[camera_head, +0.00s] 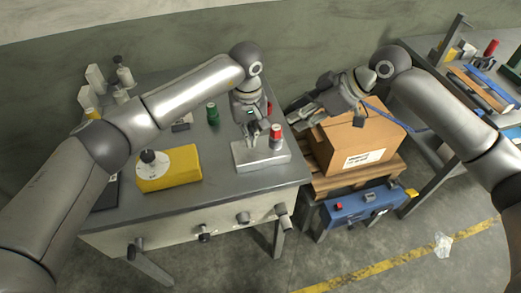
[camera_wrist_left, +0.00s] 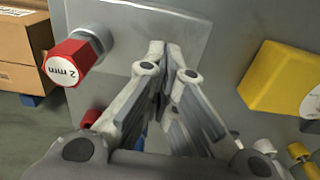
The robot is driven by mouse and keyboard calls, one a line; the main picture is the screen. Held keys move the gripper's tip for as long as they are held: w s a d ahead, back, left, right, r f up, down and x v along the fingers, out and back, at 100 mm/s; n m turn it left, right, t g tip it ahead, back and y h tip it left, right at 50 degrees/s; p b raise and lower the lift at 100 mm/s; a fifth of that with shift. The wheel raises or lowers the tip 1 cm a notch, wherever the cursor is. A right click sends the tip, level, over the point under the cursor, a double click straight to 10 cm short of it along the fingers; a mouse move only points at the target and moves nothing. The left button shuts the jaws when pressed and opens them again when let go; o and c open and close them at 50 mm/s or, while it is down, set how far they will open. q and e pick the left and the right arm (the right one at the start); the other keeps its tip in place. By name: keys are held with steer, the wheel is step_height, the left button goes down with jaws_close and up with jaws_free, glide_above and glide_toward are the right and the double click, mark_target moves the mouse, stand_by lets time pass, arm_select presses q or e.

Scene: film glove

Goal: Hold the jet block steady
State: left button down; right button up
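The jet block appears to be the light grey metal block (camera_head: 270,158) on the grey workbench. A red-capped fitting (camera_head: 276,131) stands on it; in the left wrist view its cap (camera_wrist_left: 70,64) reads "2 mm". My left gripper (camera_head: 251,139) points down at the block, left of the red cap. In the left wrist view its fingertips (camera_wrist_left: 165,48) are close together over the grey block face (camera_wrist_left: 130,22), with nothing visible between them. Contact with the block cannot be told. My right gripper (camera_head: 308,112) is over the cardboard box, its finger opening unclear.
A yellow block (camera_head: 180,166) with a white disc lies left on the bench (camera_head: 225,190). A green bottle (camera_head: 213,114) stands behind. A cardboard box (camera_head: 372,138) on a pallet and a blue case (camera_head: 365,204) are at right, near another bench with tools.

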mark_target(250, 151)
arm_select(q)
steer(key=shift+f, duration=0.3)
steer(key=shift+f, duration=0.6)
steer(key=shift+f, duration=0.2)
steer(key=shift+f, duration=0.75)
steer(key=shift+f, duration=0.15)
steer(key=shift+s+f, duration=0.25)
steer(key=shift+f, duration=0.1)
arm_select(e)
steer(key=shift+s, duration=0.1)
steer(key=shift+c, duration=0.3)
stand_by(1.4)
steer(key=shift+a, duration=0.1)
